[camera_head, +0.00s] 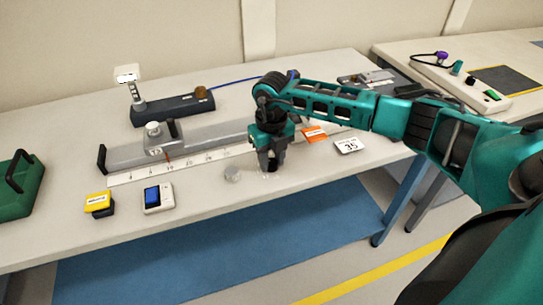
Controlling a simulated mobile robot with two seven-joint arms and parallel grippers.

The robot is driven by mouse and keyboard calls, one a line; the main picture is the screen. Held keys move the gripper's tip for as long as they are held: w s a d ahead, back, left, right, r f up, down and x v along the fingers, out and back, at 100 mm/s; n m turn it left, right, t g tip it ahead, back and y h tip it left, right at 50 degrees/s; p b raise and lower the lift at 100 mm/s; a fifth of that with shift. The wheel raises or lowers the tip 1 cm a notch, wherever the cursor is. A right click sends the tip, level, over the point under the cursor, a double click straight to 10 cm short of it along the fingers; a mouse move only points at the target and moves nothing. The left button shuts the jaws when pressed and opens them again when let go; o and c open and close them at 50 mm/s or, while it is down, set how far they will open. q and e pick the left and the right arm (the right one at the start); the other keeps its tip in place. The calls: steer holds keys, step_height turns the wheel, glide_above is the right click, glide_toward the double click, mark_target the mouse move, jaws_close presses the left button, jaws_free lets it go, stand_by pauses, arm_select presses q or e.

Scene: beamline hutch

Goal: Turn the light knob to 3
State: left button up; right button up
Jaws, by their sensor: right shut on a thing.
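My right gripper (271,158) reaches down to the table near its front edge, fingers pointing down. It is shut on a small dark knob (268,180), which shows low between and below the fingers. Faint light marks lie on the table around the knob's foot; they are too small to read, and the fingers hide most of the knob, so I cannot tell its setting. My left gripper is not in view.
A clear round piece (232,174) stands just left of the gripper. A white card reading 35 (350,146) and an orange label (314,134) lie to the right. Behind are a long grey rail (205,141) and a dark lamp base (172,110) with a brown knob (201,92).

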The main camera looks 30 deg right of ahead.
mark_target(271, 162)
stand_by(0.3)
steer(key=o, duration=1)
steer(key=shift+o, duration=0.2)
step_height(271, 162, up, 13)
stand_by(0.4)
